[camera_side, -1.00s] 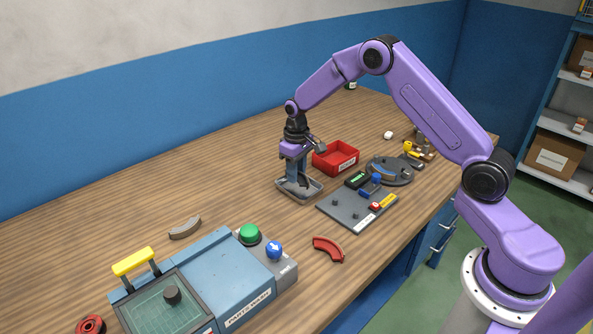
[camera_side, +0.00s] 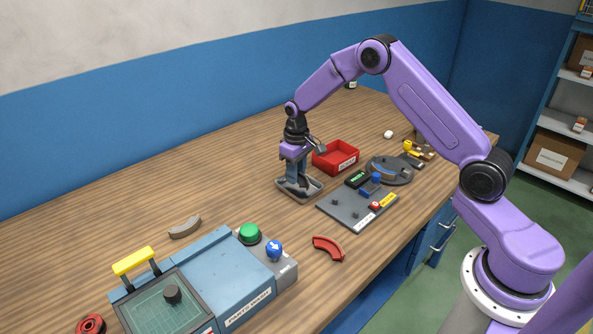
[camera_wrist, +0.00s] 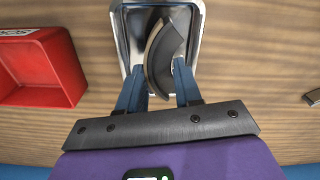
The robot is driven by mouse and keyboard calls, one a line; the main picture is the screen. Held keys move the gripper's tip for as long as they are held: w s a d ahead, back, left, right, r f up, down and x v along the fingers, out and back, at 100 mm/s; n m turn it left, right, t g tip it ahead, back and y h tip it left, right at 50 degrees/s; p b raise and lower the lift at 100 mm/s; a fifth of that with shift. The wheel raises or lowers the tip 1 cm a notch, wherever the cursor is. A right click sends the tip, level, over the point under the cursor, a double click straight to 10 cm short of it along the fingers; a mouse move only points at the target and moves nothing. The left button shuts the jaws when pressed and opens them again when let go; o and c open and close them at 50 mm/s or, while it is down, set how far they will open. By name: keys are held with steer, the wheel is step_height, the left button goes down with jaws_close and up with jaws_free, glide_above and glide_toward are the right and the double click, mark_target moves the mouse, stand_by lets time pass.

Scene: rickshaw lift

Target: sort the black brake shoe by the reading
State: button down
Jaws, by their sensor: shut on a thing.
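The black brake shoe (camera_wrist: 167,52) is a dark curved piece with a brownish lining on its left edge. My gripper (camera_wrist: 158,88) is shut on it, with a blue finger on each side of its near part. The shoe is at the shiny metal tray (camera_wrist: 197,20); I cannot tell whether it touches the tray floor. In the side view my gripper (camera_side: 297,180) points down into the tray (camera_side: 312,194), and the shoe is hardly distinguishable there. The reading device is likely the small box with a green display (camera_side: 357,179); its text is too small to read.
A red bin (camera_side: 337,161) stands beside the tray, also left in the wrist view (camera_wrist: 62,65). A grey plate (camera_side: 345,212) with pegs lies nearby. A red shoe (camera_side: 328,249), a grey-brown shoe (camera_side: 185,228) and a blue parts washer (camera_side: 225,268) stand in front. The table's back left is clear.

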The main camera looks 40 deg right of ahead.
steer(key=shift+f, duration=0.15)
stand_by(0.5)
steer(key=shift+c, duration=1.4)
jaws_free()
steer(key=shift+r, duration=3.5)
steer(key=shift+a, duration=0.1)
